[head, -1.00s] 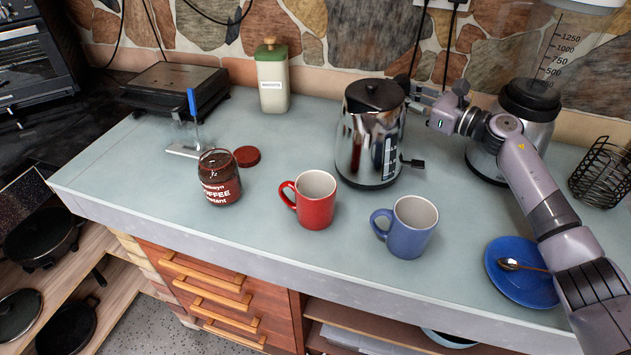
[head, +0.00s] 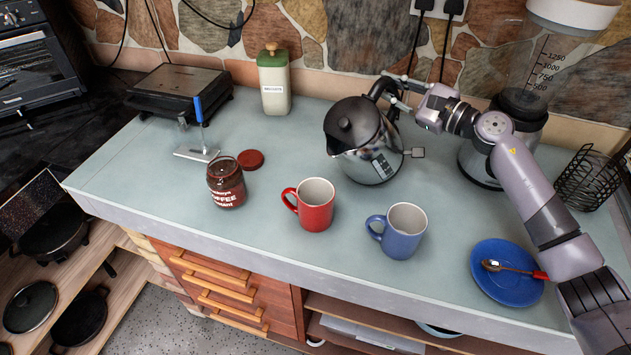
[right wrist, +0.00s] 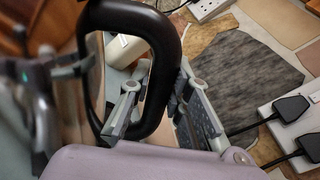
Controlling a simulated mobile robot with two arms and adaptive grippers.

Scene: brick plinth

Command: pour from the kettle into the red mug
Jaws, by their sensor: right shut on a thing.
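My right gripper (head: 392,92) is shut on the kettle's black handle, which also shows between the fingers in the right wrist view (right wrist: 165,65). The red mug (head: 314,208) stands upright on the counter, its handle to the left. The spout is above and behind the mug, slightly to its right. No liquid shows coming out, and the mug's inside looks pale. My left gripper is not in view.
A blue mug (head: 398,233) stands just right of the red mug. An open coffee jar (head: 225,184) and its red lid (head: 250,160) are to the left. A blue plate (head: 505,275) with a spoon lies at the right. A blender (head: 495,150) stands behind my right arm.

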